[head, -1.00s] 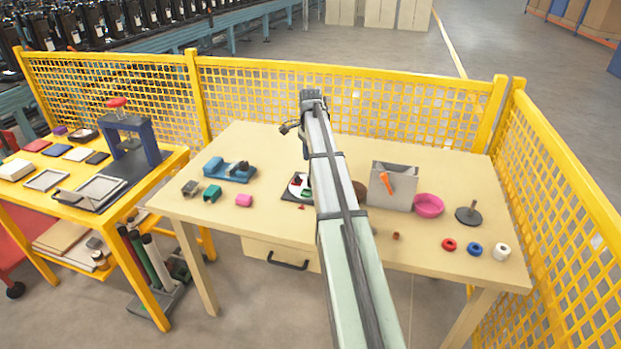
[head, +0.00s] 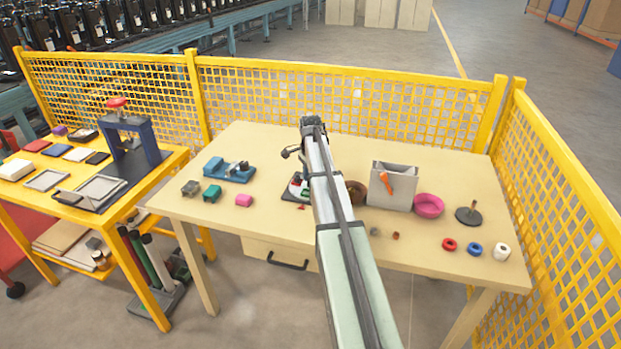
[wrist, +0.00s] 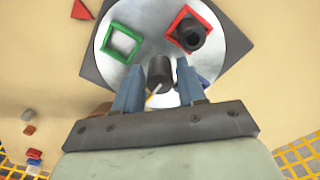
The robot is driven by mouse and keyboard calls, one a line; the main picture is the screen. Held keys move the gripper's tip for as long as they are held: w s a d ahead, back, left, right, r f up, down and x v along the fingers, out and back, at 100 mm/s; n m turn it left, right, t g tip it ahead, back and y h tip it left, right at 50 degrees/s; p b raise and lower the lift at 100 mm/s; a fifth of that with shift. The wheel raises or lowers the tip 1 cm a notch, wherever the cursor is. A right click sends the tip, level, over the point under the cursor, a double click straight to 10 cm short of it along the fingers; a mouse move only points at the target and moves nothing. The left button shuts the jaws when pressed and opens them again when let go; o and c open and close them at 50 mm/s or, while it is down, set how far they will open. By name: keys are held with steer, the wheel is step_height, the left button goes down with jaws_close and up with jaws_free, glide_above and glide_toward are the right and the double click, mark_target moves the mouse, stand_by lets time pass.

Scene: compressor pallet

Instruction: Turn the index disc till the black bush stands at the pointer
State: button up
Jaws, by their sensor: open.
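The pale index disc (wrist: 125,62) lies on a dark square plate (wrist: 228,35) and fills the top of the wrist view. The black bush (wrist: 190,38) stands in a red square frame at the disc's upper right. The red triangular pointer (wrist: 80,10) lies beyond the plate, past the green frame. My gripper (wrist: 160,85) is open, with a dark upright post (wrist: 160,72) between its fingers; contact cannot be told. In the head view my arm partly hides the disc (head: 295,190).
A grey box with an orange handle (head: 392,190), a brown bowl (head: 357,193) and a pink bowl (head: 428,205) stand right of the disc. A blue fixture (head: 230,171) is to the left. Yellow mesh fencing (head: 350,95) borders the table's back and right.

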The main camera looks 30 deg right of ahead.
jaws_close()
steer(key=shift+m, duration=0.4)
stand_by(0.4)
steer(key=shift+m, duration=10)
jaws_free()
